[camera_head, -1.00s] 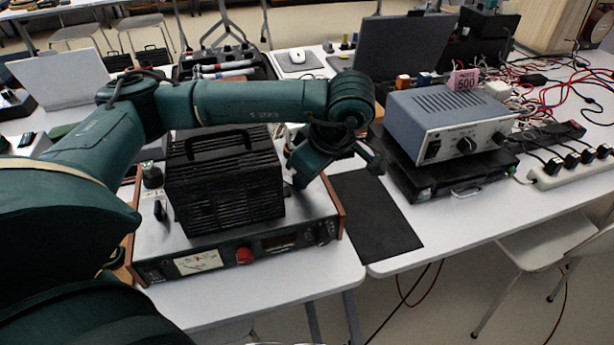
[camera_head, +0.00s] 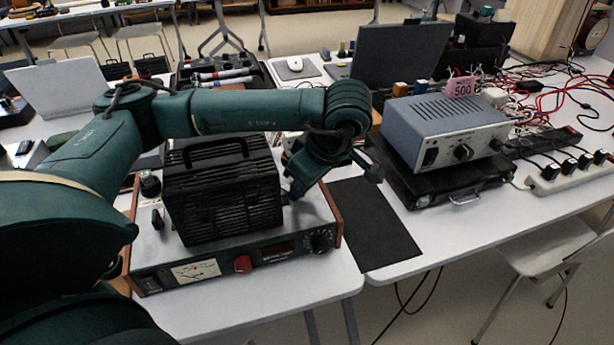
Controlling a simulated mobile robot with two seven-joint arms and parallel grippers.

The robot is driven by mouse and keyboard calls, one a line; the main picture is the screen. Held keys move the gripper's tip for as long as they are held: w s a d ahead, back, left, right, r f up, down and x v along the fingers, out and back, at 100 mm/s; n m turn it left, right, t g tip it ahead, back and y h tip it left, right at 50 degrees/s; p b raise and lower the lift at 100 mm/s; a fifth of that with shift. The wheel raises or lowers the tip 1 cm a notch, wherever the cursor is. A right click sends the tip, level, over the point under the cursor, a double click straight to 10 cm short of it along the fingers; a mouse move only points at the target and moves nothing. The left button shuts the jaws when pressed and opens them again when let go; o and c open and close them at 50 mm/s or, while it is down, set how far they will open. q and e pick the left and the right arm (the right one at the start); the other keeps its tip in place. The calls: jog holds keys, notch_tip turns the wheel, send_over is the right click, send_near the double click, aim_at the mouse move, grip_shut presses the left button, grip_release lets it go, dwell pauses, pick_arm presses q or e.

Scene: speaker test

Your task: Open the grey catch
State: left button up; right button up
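My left arm reaches in from the left over a black ribbed box with a top handle (camera_head: 222,195). Its gripper (camera_head: 318,178) points down beside the box's right side, close to it; I cannot tell whether they touch. The fingers are dark and partly hidden, so their opening is unclear. I cannot make out a grey catch for certain; one on the box's right side would be hidden by the gripper. A small silver latch or handle (camera_head: 464,199) shows on the front of a flat black case (camera_head: 425,190) at the right. My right gripper is out of view.
A blue-grey instrument (camera_head: 447,128) sits on the flat case. A black mat (camera_head: 372,232) lies bare between them. Cables and a power strip (camera_head: 575,172) crowd the right.

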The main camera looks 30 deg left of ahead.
pick_arm(q)
jog(key=p+v, duration=0.2)
jog(key=v, duration=1.1)
jog(key=shift+p, duration=0.4)
jog(key=shift+o, duration=0.3)
